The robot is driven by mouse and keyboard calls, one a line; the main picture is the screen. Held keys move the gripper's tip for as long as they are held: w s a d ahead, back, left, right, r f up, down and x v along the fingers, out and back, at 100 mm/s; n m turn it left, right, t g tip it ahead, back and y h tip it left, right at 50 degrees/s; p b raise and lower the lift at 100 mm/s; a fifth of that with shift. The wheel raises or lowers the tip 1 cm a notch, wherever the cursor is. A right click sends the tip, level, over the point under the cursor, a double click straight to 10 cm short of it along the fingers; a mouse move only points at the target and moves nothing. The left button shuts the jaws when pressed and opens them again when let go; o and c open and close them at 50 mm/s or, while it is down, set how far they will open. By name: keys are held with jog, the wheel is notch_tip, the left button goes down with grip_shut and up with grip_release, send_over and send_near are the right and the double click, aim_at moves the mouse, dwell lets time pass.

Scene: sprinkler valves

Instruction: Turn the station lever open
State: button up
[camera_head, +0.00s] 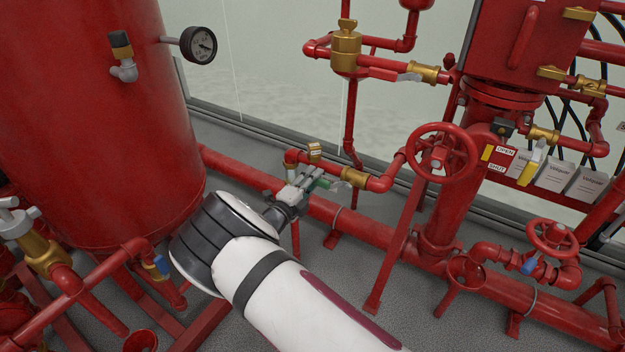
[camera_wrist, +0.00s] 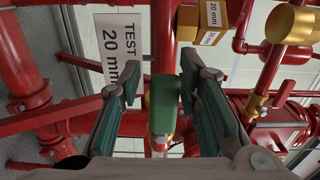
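A small valve with a green lever handle (camera_head: 321,183) sits on a red pipe in the middle of the head view. In the wrist view the green handle (camera_wrist: 163,103) stands between the fingers, with a silver and red end below it. My gripper (camera_head: 300,187) is at this valve and hides part of it. In the wrist view my gripper (camera_wrist: 160,66) is open, one finger on each side of the handle, with a gap at the left; contact on the right is unclear. A yellow lever (camera_head: 531,166) stands by an OPEN/SHUT sign (camera_head: 499,159) at the right.
A red handwheel (camera_head: 441,154) stands just right of my gripper. A large red tank (camera_head: 95,120) with a gauge (camera_head: 198,45) is at the left. Brass fittings (camera_head: 353,177) and red pipes crowd the area. A TEST 20 mm sign (camera_wrist: 118,45) hangs beyond the fingers.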

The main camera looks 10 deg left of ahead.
jog(key=shift+r, duration=0.1)
jog(key=v, duration=1.2)
dwell(0.4)
